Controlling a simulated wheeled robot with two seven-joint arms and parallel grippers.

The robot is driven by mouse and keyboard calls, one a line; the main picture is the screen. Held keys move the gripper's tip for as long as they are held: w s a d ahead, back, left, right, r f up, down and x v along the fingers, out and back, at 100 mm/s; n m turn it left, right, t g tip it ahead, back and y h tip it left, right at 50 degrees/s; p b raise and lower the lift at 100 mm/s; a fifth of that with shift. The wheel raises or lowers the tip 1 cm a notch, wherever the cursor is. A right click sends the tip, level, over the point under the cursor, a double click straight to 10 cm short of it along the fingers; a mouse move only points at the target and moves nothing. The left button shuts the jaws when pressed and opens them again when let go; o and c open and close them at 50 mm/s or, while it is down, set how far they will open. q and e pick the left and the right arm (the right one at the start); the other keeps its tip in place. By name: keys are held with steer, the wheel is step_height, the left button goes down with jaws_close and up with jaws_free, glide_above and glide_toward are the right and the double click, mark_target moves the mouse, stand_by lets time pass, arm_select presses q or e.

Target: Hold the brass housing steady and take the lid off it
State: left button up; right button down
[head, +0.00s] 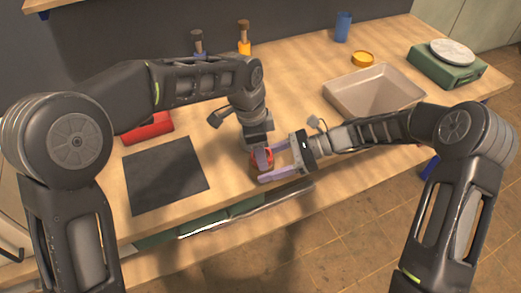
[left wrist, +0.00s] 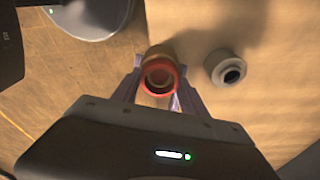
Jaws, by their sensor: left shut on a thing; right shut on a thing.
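A round part with a red rim and a brass-coloured inside (left wrist: 160,77) sits between purple fingers in the left wrist view; it looks like the brass housing. In the head view its red side (head: 262,161) shows near the table's front edge. My left gripper (head: 264,155) reaches down on it from above and is shut on it. My right gripper (head: 264,166) comes in from the right, its fingers on either side of the same part, shut on it. The fingers hide much of it. I cannot tell the lid from the housing.
A grey ring with a dark hole (left wrist: 225,67) stands on the table beside the held part. A dark mat (head: 165,178) and a red box (head: 150,128) lie left.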

arm_select(q)
steer(key=shift+r, duration=0.1)
stand_by(0.3)
steer(key=shift+r, duration=1)
steer(key=shift+r, duration=0.1)
step_height(320, 180, up, 4)
steer(key=shift+f, duration=0.1)
arm_select(e)
steer(key=shift+w+r, duration=0.1)
steer(key=shift+r, duration=0.05)
